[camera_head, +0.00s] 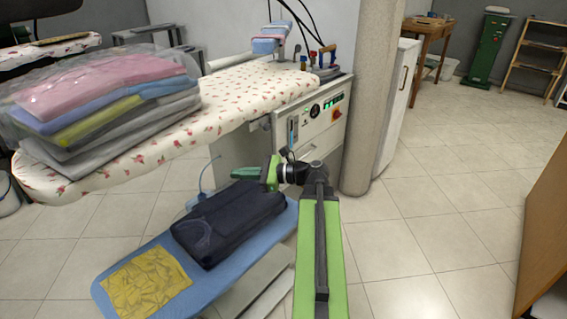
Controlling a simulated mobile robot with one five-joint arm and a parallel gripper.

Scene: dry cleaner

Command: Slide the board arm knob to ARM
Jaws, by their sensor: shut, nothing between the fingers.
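The front panel (321,121) of the ironing station faces me beyond my arm. On its left part is an upright slot with a small bluish slider (293,130), which looks like the board arm knob. Its labels are too small to read, so I cannot tell which setting it is at. My gripper (268,172) is shut and empty, in front of and below the panel, left of my green arm. It appears apart from the slider. Its fingertips are hard to make out.
The flowered ironing board (235,100) carries a bagged stack of folded clothes (100,95). Below is a blue board (215,280) with a dark folded garment (228,222) and a yellow cloth (146,284). A beige column (374,90) stands right of the panel.

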